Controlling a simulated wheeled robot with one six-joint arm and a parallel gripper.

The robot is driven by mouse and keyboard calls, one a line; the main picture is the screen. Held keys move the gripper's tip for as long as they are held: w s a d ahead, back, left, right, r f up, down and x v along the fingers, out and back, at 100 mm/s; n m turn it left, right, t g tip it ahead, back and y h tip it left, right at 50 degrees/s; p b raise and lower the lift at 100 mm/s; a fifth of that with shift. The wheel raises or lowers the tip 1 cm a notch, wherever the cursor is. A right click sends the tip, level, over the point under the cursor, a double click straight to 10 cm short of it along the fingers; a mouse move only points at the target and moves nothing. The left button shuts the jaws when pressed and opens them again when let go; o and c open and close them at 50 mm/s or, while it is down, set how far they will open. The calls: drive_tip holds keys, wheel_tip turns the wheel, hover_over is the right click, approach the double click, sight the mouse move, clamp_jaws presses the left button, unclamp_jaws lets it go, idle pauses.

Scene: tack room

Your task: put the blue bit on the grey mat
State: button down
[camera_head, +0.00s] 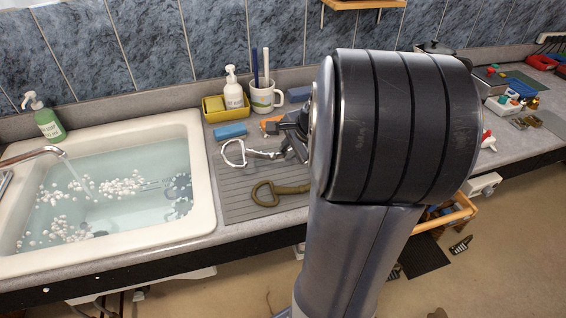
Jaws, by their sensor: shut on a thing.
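My gripper (292,136) is low over the back right of the grey mat (236,205), partly hidden by my arm. It appears shut on a bit with a pale silver ring (234,153), whose bar runs right to the jaws. No blue shows on the visible part of this bit; its right end is hidden. I cannot tell whether the ring touches the mat. An olive-brown bit (275,192) lies on the front of the mat.
A sink (202,200) with water is left of the mat. A blue block (230,132), a yellow caddy (214,112) and a mug (264,98) with brushes stand behind. An orange thing (270,124) is beside my gripper. My arm hides the counter's middle.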

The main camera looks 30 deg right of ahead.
drive_tip(key=shift+f, duration=2.25)
drive_tip(key=shift+f+b, duration=0.25)
drive_tip(key=shift+b, duration=0.05)
drive_tip(key=c, duration=1.3)
unclamp_jaws()
drive_tip(key=shift+r, duration=0.1)
drive_tip(key=shift+c, duration=0.2)
drive_tip(key=shift+r, duration=0.4)
drive_tip(key=v, duration=1.1)
drive_tip(key=shift+s, duration=0.35)
